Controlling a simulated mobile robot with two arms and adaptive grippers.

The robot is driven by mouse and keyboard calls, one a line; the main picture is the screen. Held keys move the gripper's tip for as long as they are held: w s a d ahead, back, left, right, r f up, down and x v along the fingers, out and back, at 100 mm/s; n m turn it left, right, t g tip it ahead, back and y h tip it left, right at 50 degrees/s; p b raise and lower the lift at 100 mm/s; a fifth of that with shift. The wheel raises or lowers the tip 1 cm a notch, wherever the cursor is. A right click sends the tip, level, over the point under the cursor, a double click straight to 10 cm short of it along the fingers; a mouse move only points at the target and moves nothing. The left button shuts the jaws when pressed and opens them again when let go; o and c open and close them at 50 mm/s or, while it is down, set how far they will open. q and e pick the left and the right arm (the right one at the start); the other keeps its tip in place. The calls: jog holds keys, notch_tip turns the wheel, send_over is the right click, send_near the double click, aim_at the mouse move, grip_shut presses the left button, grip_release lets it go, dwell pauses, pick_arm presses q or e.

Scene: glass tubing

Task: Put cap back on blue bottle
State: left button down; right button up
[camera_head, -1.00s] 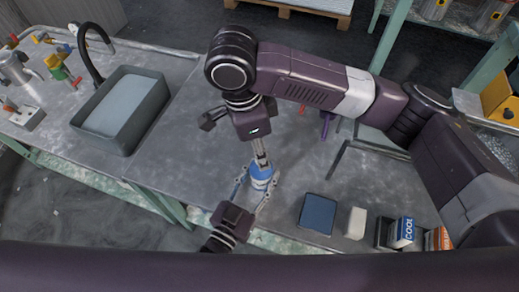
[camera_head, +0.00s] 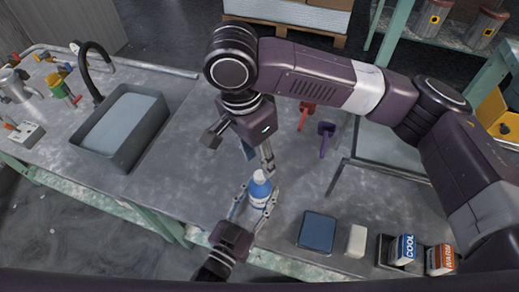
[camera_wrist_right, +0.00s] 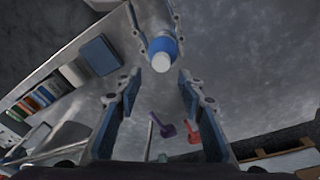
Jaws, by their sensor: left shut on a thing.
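The blue bottle (camera_head: 259,190) stands upright near the front edge of the bench, with a white label and a white cap (camera_head: 260,175) on its top. My left gripper (camera_head: 255,205) is shut around the bottle's body from the front. My right gripper (camera_head: 266,158) is just above and behind the bottle, pointing down. In the right wrist view its two fingers (camera_wrist_right: 160,85) are spread with nothing between them. The bottle (camera_wrist_right: 163,44) and its round white cap (camera_wrist_right: 161,62) show beyond the fingertips. How tightly the cap sits cannot be told.
A grey sink (camera_head: 123,120) with a black tap lies to the left. A dark blue box (camera_head: 317,231), a white block (camera_head: 356,240) and small cartons (camera_head: 403,249) stand to the right. A red tool (camera_head: 306,115) and a purple tool (camera_head: 325,137) lie behind.

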jog(key=n, duration=0.4)
jog(key=shift+r, duration=0.15)
jog(key=n, duration=0.5)
jog(key=shift+r+n, duration=0.2)
jog(key=shift+n, duration=0.1)
jog(key=n, duration=0.3)
jog(key=shift+d+r+n+y, duration=0.1)
jog(key=shift+r+n+y, duration=0.05)
jog(key=shift+n+y, duration=0.2)
jog(key=n, duration=0.4)
jog(key=shift+w+r, duration=0.1)
jog(key=shift+r, duration=0.05)
jog(key=n, duration=0.3)
jog(key=shift+r+n, duration=0.2)
jog(key=shift+n, duration=0.05)
jog(key=n, duration=0.3)
jog(key=shift+r+n+y, duration=0.15)
jog(key=shift+n+y, duration=0.1)
jog(key=shift+n, duration=0.15)
jog(key=n, duration=0.3)
jog(key=shift+r+n, duration=0.15)
jog(key=shift+n, duration=0.15)
jog(key=n, duration=0.5)
jog(key=shift+r, duration=0.2)
